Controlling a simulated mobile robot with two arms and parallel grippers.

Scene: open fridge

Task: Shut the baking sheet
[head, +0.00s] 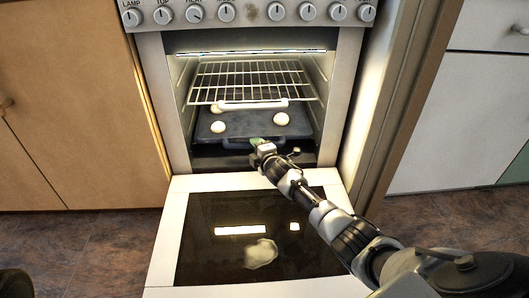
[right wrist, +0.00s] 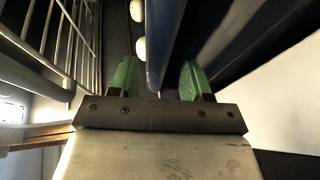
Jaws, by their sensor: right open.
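The dark blue-grey baking sheet (head: 252,125) lies low inside the open oven, below the wire rack. Several pale round buns (head: 218,127) rest on it. My right gripper (head: 256,142) is at the middle of the sheet's front edge, at the oven mouth. In the right wrist view, the green fingers of my right gripper (right wrist: 158,76) are apart, with the blue edge of the baking sheet (right wrist: 165,40) between them. A gap shows on at least one side; contact is not clear. My left gripper is not in view.
The oven door (head: 330,282) is folded down flat in front, with my right arm above it. The wire rack (head: 250,80) sits above the sheet. Oven side walls bound the cavity. A wooden cabinet (head: 75,110) stands left and a white cabinet (head: 455,120) right.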

